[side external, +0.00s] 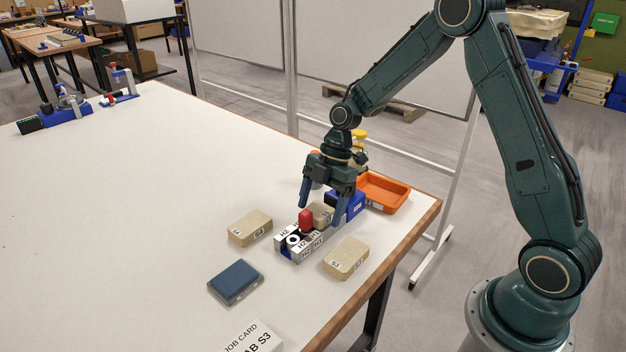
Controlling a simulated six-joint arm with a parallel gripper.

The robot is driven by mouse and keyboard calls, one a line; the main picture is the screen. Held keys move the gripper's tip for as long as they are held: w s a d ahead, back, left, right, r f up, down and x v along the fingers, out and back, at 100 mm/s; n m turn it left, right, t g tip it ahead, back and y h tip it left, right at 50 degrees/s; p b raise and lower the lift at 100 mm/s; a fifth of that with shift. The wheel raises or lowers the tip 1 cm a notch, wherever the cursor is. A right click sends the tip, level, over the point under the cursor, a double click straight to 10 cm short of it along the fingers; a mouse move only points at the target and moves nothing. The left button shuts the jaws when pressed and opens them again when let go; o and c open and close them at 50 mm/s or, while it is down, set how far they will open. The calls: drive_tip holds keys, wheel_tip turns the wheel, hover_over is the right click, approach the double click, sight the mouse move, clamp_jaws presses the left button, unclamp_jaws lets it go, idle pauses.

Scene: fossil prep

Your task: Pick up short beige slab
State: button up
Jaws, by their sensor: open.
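Several beige slabs lie on the white table. One slab (320,212), partly hidden, shows between the fingers of my gripper (321,212), behind the red piece. A slab marked S4 (249,229) lies to the left. A slab marked S3 (346,259) lies to the right front, nearer the table edge. I cannot tell for sure which one is the short slab. My gripper is open and points down. I cannot tell whether its fingers touch the slab between them.
White blocks marked H1 and H2 (300,249) stand in front of my gripper, with a red piece (305,220) by them. A blue bin (346,207) and an orange tray (383,192) are close behind. A dark blue box (236,282) and a job card (254,338) lie in front.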

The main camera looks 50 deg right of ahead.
sight(320, 208)
idle(0.5)
drive_tip(key=c, duration=1.2)
drive_tip(key=shift+r, duration=0.15)
wheel_tip(320, 208, up, 20)
drive_tip(key=shift+f, duration=0.2)
